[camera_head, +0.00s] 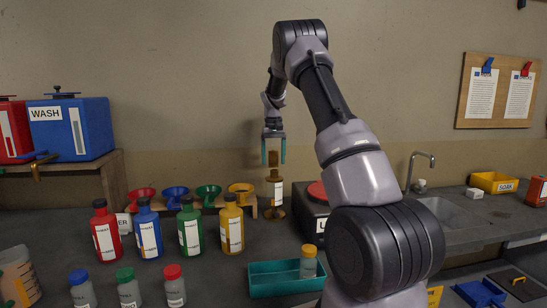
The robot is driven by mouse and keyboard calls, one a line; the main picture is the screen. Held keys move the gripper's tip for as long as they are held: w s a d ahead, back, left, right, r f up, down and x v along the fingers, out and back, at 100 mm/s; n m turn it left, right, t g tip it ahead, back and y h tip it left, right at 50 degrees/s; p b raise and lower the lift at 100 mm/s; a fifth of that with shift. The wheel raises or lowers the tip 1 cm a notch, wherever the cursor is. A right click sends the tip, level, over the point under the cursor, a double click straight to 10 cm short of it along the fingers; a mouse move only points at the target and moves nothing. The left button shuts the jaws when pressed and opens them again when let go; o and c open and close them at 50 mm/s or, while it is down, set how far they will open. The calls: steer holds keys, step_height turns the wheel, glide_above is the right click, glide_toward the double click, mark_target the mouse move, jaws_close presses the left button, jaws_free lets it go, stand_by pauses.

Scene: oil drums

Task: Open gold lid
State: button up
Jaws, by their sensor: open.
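A small clear jar (308,266) with a gold lid (308,250) stands in the teal tray (262,283) on the bench. The lid appears to be on it. My gripper (275,158) points down with its two teal fingers spread apart. It is open, behind and above the tray. A yellow bottle with a dark cap (231,226) stands to the left.
Red (105,232), blue (147,230) and green (189,228) bottles stand at left, with coloured funnels (208,194) behind. Small jars with blue, green and red lids (173,287) stand in front. A dark unit with a red top (312,205) and a sink (448,212) are at right.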

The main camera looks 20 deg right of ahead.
steer(key=c, duration=0.8)
steer(key=shift+w, duration=0.15)
steer(key=shift+w+d, duration=0.15)
steer(key=shift+w, duration=0.5)
steer(key=shift+w+d+f, duration=0.1)
steer(key=shift+w+f, duration=0.1)
steer(key=shift+w, duration=0.4)
